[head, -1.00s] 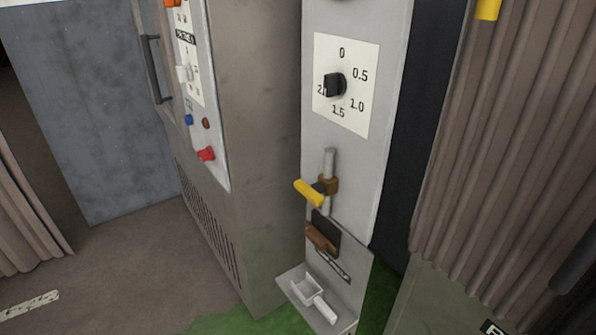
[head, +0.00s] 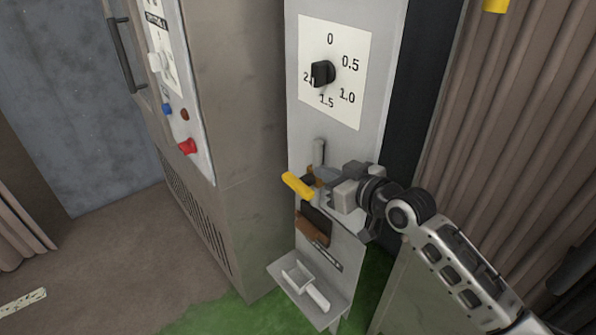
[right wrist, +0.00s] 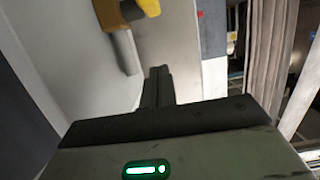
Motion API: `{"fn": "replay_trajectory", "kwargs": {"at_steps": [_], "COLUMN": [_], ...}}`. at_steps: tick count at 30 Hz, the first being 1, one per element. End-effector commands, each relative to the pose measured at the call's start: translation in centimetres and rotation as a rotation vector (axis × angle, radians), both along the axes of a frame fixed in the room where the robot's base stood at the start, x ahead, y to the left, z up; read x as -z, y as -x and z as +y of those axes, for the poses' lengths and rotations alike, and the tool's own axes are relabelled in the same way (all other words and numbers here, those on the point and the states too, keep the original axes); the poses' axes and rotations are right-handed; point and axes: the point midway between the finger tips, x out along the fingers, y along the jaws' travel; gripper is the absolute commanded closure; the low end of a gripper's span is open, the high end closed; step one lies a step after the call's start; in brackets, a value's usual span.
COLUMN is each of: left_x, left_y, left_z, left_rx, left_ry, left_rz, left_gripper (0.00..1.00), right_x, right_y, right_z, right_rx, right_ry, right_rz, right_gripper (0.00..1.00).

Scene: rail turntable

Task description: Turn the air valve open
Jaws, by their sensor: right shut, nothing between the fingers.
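The air valve has a yellow lever handle (head: 298,185) on a brown body, set on a grey vertical pipe (head: 319,152) on the light grey panel. The handle points out to the left in the head view. It also shows at the top of the right wrist view (right wrist: 148,6), beyond the fingers. My right gripper (head: 326,178) is shut and empty, just right of the handle and partly covering the valve body. I cannot tell whether it touches the valve. My left gripper is not in view.
A black dial (head: 322,73) on a numbered white plate is above the valve. A brown part (head: 313,230) and a shelf with a white scoop (head: 305,285) are below. A grey cabinet (head: 240,120) stands left, a brown curtain (head: 520,120) right.

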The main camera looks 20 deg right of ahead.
Motion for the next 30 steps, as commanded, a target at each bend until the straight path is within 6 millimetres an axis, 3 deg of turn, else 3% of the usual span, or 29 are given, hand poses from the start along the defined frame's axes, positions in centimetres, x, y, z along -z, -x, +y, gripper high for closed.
{"fn": "replay_trajectory", "kwargs": {"at_steps": [5,16,21,30], "left_x": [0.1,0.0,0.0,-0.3], "left_y": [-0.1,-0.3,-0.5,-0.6], "left_z": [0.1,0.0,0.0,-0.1], "left_rx": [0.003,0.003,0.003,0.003], "left_ry": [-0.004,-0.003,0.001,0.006], "left_rz": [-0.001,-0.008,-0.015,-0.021], "left_gripper": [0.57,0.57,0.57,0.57], "right_x": [0.4,2.3,5.2,6.4], "right_y": [-2.2,-9.3,-8.9,-8.9], "right_z": [0.8,3.4,3.2,3.3], "right_rx": [-0.001,-0.001,-0.001,-0.001], "right_ry": [-0.004,-0.003,0.000,-0.001], "right_rz": [-0.002,-0.001,0.002,-0.001], "right_gripper": [1.00,1.00,1.00,1.00]}}
